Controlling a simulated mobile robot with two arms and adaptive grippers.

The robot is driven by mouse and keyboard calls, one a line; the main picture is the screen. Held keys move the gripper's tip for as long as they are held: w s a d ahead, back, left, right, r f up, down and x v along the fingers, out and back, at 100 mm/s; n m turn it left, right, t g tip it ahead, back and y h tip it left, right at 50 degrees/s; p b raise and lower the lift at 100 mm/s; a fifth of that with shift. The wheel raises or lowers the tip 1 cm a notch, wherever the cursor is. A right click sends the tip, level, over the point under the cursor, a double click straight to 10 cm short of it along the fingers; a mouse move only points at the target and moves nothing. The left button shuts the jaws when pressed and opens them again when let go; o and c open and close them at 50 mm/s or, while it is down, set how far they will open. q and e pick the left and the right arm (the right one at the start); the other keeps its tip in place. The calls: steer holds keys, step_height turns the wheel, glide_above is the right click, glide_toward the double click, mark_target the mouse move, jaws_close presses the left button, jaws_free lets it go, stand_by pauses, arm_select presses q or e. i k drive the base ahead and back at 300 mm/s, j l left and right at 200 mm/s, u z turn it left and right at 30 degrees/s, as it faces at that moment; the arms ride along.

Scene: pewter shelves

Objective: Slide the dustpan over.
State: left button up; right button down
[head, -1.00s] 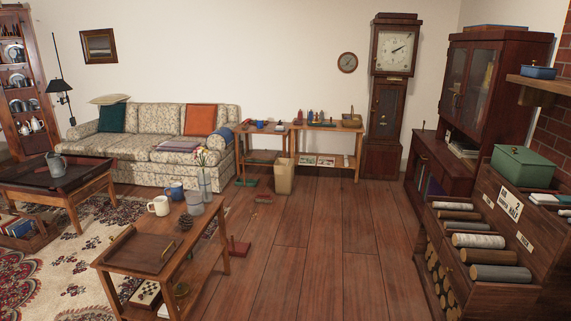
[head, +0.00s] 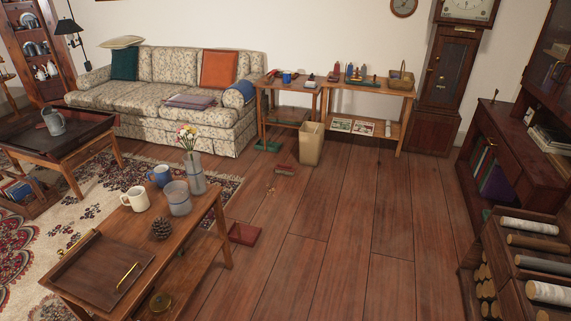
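A dark red, flat dustpan (head: 243,234) lies on the wooden floor in the head view, just right of the low coffee table's (head: 215,215) far right leg. A small red hand brush (head: 285,170) with pale bristles lies on the floor farther back. A few small light crumbs (head: 270,189) lie between the brush and the dustpan. Neither of my grippers shows in this view.
The coffee table holds mugs, glass vessels, a pinecone (head: 161,228) and a tray (head: 104,272). A tan waste bin (head: 311,144) stands behind the brush. Log shelves (head: 530,262) stand at the right. The floor in the middle is clear.

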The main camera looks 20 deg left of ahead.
mark_target(245, 234)
steer(key=i+u, duration=0.15)
steer(key=i, duration=0.3)
steer(key=i+l+u, duration=0.15)
steer(key=i, duration=0.35)
steer(key=i+l+u, duration=0.15)
steer(key=i, duration=0.3)
steer(key=i+l+u, duration=0.2)
steer(key=i, duration=0.25)
